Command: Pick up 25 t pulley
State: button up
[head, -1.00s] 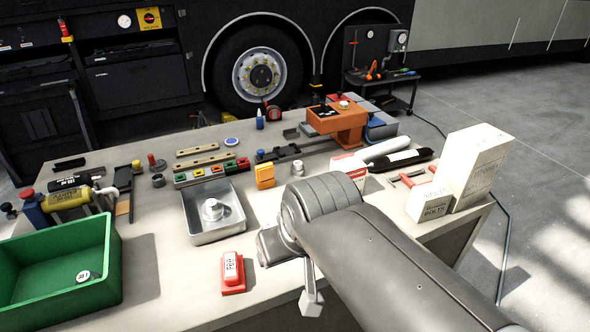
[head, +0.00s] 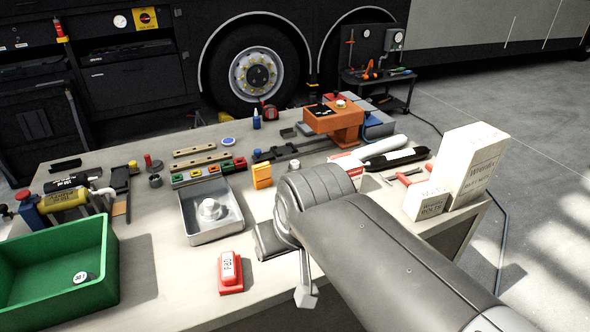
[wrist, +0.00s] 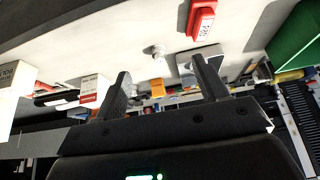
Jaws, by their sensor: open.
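A pale stepped round piece, pulley-like (head: 211,209), stands in the shallow metal tray (head: 226,232) in the head view. In the wrist view a small whitish round piece (wrist: 158,52) stands on the bench beside the tray, beyond and between my fingertips. I cannot read a tooth count on either, so I cannot tell which is the 25 t pulley. A labelled disc (head: 80,277) lies in the green bin (head: 118,262). My gripper (wrist: 163,78) is open, with nothing between its fingers. In the head view my arm hides most of it, right of the tray.
A red labelled block (head: 230,274) sits at the bench's front, left of my gripper. A yellow block (head: 262,176) and a row of coloured pieces (head: 209,172) lie behind the tray. White boxes (head: 472,165) stand at the right edge. Bare bench lies between bin and tray.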

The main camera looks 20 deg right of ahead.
jog(key=w+d+r+m, duration=0.1)
jog(key=w+d+r, duration=0.2)
jog(key=w, duration=0.7)
jog(key=m+g+h, duration=0.2)
jog(key=m, duration=0.2)
send_over(295, 163)
jog(key=s+a, duration=0.1)
jog(key=s, duration=0.3)
notch_tip(295, 163, down, 10)
jog(key=f, duration=0.1)
jog(key=x, duration=0.5)
jog(key=shift+w+a+r, duration=0.15)
jog(key=shift+w+a, duration=0.05)
jog(key=shift+w, duration=0.15)
jog(key=shift+t, duration=0.3)
jog(key=shift+x, duration=2.5)
jog(key=shift+w+a, duration=0.1)
jog(key=shift+w, duration=0.1)
jog(key=shift+c, duration=0.6)
jog(key=c, duration=1)
